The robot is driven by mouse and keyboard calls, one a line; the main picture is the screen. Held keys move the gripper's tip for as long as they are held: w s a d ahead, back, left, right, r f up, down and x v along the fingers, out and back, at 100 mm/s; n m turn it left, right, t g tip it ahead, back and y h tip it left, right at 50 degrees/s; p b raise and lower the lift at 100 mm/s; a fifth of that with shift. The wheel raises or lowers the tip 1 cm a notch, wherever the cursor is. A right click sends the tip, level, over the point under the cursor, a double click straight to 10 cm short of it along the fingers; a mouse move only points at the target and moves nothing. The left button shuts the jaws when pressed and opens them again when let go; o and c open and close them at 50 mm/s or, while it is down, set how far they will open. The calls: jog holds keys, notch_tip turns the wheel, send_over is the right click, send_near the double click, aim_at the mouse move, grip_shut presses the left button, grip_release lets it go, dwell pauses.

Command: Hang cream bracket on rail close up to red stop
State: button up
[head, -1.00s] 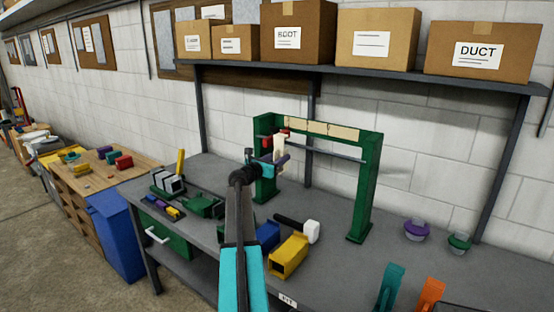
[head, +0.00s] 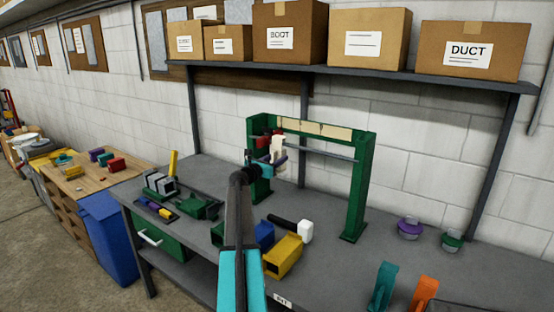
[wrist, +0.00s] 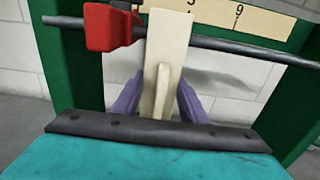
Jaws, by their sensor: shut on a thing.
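The cream bracket (wrist: 168,45) is upright between the purple fingers of my gripper (wrist: 160,100), which is shut on it. In the wrist view the bracket's upper part crosses in front of the dark rail (wrist: 235,48). I cannot tell whether it is hooked on the rail. The red stop (wrist: 108,28) sits on the rail just left of the bracket, with little or no gap in the picture. In the head view my gripper (head: 270,163) holds the bracket (head: 277,147) near the left end of the rail (head: 325,154), close to the left post.
The green frame (head: 358,185) carrying the rail stands on the grey bench (head: 330,265), with a numbered cream strip (head: 312,128) along its top. A yellow block (head: 284,258) and a white-headed mallet (head: 304,231) lie in front. The rail right of the bracket is clear.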

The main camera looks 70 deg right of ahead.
jog(key=shift+f, duration=0.4)
jog(key=o, duration=1.3)
jog(key=shift+a+b, duration=0.15)
jog(key=shift+b, duration=0.15)
jog(key=shift+b+v, duration=2.1)
jog(key=shift+v, duration=4.65)
